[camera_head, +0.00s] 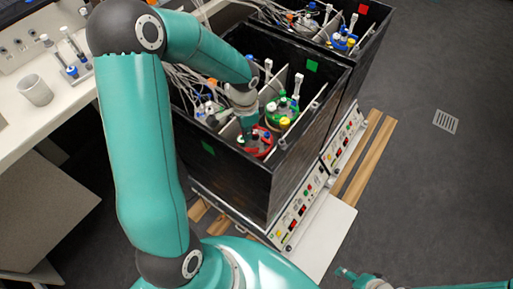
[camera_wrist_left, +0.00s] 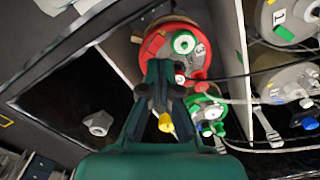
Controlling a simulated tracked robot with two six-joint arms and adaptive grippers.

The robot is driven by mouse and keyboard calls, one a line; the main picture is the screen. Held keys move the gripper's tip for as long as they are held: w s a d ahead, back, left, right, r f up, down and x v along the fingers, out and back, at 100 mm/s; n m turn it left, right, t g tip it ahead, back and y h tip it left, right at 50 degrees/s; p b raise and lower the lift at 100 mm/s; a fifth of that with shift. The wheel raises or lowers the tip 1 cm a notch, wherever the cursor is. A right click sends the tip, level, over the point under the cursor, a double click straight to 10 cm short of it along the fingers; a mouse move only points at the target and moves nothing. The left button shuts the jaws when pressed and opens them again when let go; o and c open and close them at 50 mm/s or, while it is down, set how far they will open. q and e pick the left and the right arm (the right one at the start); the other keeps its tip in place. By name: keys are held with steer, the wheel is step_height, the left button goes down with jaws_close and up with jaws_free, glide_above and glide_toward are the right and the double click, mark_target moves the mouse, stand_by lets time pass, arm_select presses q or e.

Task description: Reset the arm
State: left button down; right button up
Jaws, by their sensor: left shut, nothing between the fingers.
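My left arm comes in from the left in the head view, and its gripper (camera_head: 247,122) reaches down into the near black shaker box (camera_head: 315,132). In the left wrist view the left gripper (camera_wrist_left: 162,68) is shut and empty. It points at a red-lidded bioreactor (camera_wrist_left: 158,42) and hides part of its lid; I cannot tell whether it touches. The red lid (camera_head: 262,147) also shows in the head view, just beside the gripper. A green-lidded bioreactor (camera_head: 283,111) stands behind it. My right gripper (camera_head: 345,272) shows small at the bottom; its fingers are unclear.
A second black box (camera_head: 372,49) with bioreactors stands behind the first. Tubes and box walls crowd the left gripper. A white bench with a beaker (camera_head: 36,90) stands at the left. Control panels (camera_head: 297,210) line the front of the boxes. The floor at the right is clear.

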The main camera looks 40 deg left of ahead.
arm_select(q)
steer(key=shift+r, duration=0.15)
steer(key=shift+r, duration=0.15)
